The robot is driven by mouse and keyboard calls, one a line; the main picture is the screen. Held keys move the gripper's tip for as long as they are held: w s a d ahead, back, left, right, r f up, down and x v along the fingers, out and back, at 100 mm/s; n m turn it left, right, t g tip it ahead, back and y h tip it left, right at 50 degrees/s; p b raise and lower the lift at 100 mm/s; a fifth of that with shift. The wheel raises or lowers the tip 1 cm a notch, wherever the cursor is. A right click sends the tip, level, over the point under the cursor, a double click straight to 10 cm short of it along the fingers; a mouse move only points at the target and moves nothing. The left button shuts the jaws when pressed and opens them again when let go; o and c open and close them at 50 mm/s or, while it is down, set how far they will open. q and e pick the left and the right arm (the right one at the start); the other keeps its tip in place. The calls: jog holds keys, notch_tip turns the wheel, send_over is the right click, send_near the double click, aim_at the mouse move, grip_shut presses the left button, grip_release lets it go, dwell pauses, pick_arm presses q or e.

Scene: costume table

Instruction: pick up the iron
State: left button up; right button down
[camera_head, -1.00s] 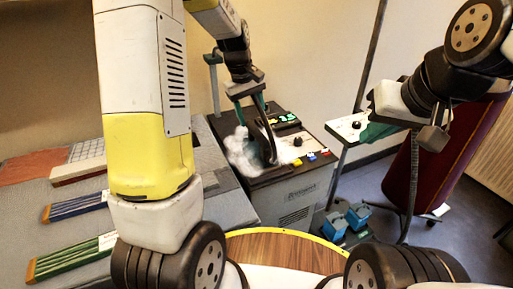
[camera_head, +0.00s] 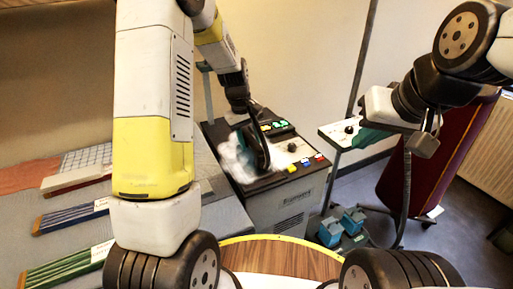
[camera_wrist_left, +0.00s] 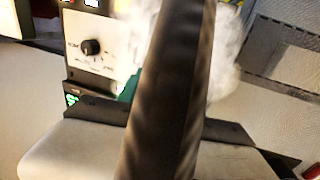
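The iron (camera_head: 253,150) is dark with teal parts and stands on the grey ironing station, wrapped in white steam. Its dark handle (camera_wrist_left: 170,90) appears to cross the left wrist view from top to bottom, very close to the camera. My left gripper (camera_head: 250,115) is directly above and around the iron's handle.
The station (camera_head: 290,205) carries colored buttons and a knob. A smaller white panel (camera_head: 345,132) stands right of it, with blue clamps (camera_head: 343,226) below. A maroon padded board (camera_head: 440,160) stands at right.

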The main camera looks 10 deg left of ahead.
pick_arm(q)
grip_shut()
jog(key=shift+w+r, duration=0.1)
dwell(1.1)
